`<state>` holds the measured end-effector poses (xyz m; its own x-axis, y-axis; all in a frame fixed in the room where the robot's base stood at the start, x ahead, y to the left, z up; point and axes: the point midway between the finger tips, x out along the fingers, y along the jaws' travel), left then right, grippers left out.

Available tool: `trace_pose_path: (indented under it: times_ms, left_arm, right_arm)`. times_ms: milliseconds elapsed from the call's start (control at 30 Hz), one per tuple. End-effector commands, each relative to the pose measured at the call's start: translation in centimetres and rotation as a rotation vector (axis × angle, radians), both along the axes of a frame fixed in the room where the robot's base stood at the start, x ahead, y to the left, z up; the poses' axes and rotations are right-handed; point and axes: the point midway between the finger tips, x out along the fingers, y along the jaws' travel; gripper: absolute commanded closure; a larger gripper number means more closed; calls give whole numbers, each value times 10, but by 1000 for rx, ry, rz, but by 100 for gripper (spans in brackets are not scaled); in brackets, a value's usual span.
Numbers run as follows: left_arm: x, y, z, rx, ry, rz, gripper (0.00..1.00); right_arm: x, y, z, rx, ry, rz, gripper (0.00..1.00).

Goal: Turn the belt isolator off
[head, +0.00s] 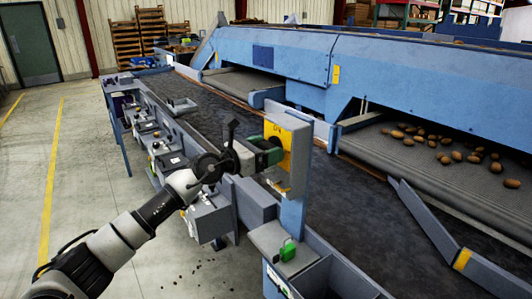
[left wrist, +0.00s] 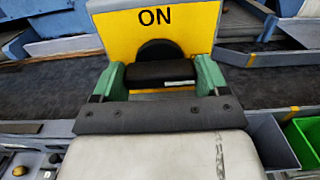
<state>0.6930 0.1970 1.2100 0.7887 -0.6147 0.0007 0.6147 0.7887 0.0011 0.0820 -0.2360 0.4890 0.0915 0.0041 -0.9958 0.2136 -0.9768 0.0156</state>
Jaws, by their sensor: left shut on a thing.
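The belt isolator is a yellow plate (head: 300,158) on a grey-blue post beside the belt. In the left wrist view its yellow face (left wrist: 200,20) carries the black word ON at the top. A black isolator handle (left wrist: 160,73) lies crosswise in front of a round black hub, below that word. My left gripper (head: 268,156) reaches the plate from the left in the head view. Its green fingers (left wrist: 160,78) are shut on the handle, one on each side. In the head view the gripper hides most of the handle. My right gripper is not in view.
A small green padlock-like thing (head: 288,250) sits on a grey ledge below the isolator. Control boxes (head: 160,147) line the bench at left. The dark belt (head: 345,190) runs behind the post. Potatoes lie on the grader (head: 450,180) at right. The floor at left is clear.

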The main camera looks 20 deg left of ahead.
Motion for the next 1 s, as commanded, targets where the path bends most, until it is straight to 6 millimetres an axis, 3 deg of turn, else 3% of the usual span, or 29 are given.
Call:
trace_pose_path:
  times_ms: [467, 500, 667, 1000]
  left_arm:
    - [0, 0, -3, 19, -6, -1, 49]
    - [0, 0, -3, 19, -6, -1, 24]
    - [0, 0, -2, 16, -7, 0, 0]
    - [-6, 6, -2, 15, -9, 1, 0]
  right_arm:
    - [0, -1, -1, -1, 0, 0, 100]
    - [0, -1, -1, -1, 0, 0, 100]
    - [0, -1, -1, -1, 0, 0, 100]
    - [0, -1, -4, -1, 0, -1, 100]
